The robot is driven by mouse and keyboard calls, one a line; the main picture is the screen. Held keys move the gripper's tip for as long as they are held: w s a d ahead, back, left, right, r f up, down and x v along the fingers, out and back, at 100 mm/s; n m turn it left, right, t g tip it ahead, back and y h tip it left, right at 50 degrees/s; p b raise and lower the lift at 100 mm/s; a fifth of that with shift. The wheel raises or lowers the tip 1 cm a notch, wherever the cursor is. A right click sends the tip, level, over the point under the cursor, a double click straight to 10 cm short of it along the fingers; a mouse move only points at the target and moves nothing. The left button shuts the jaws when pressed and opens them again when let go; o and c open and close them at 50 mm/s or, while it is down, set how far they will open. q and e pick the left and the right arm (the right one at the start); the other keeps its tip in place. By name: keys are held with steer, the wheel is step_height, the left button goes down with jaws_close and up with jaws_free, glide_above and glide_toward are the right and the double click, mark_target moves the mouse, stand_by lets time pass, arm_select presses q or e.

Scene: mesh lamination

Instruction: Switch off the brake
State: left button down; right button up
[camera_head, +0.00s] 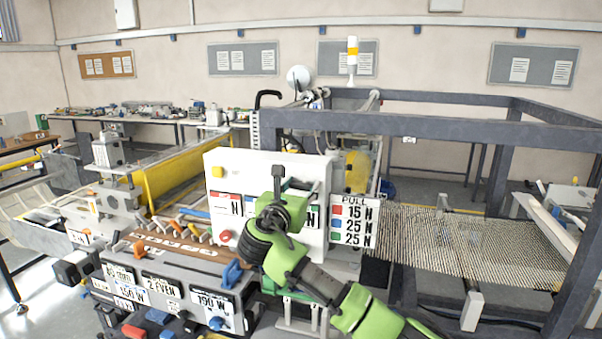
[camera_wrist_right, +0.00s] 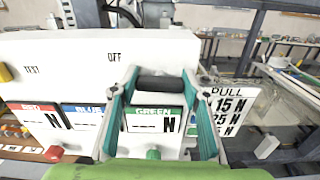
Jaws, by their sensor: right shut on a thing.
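A white control panel (camera_head: 238,172) stands in front of me. In the right wrist view the panel (camera_wrist_right: 60,52) carries the printed words TEST and OFF, above red, blue and green force displays. My right gripper (camera_wrist_right: 160,98) is shut on a black cylindrical handle (camera_wrist_right: 160,84) in front of the panel, right of the OFF word and above the green display (camera_wrist_right: 153,119). One finger is on each side of the handle. In the head view my right gripper (camera_head: 277,208) covers the handle and part of the displays. My left gripper is not in view.
A PULL sign (camera_head: 355,222) stands right of the panel. A mesh (camera_head: 470,240) stretches to the right under a grey frame (camera_head: 420,125). A front console (camera_head: 172,297) with several buttons and labels lies lower left. A yellow guard (camera_head: 185,172) is behind it.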

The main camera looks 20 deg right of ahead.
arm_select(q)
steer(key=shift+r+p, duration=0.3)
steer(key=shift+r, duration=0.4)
arm_select(e)
steer(key=shift+n, duration=0.4)
steer(key=o, duration=1.1)
steer(key=v, duration=1.2)
steer(key=shift+f, duration=0.1)
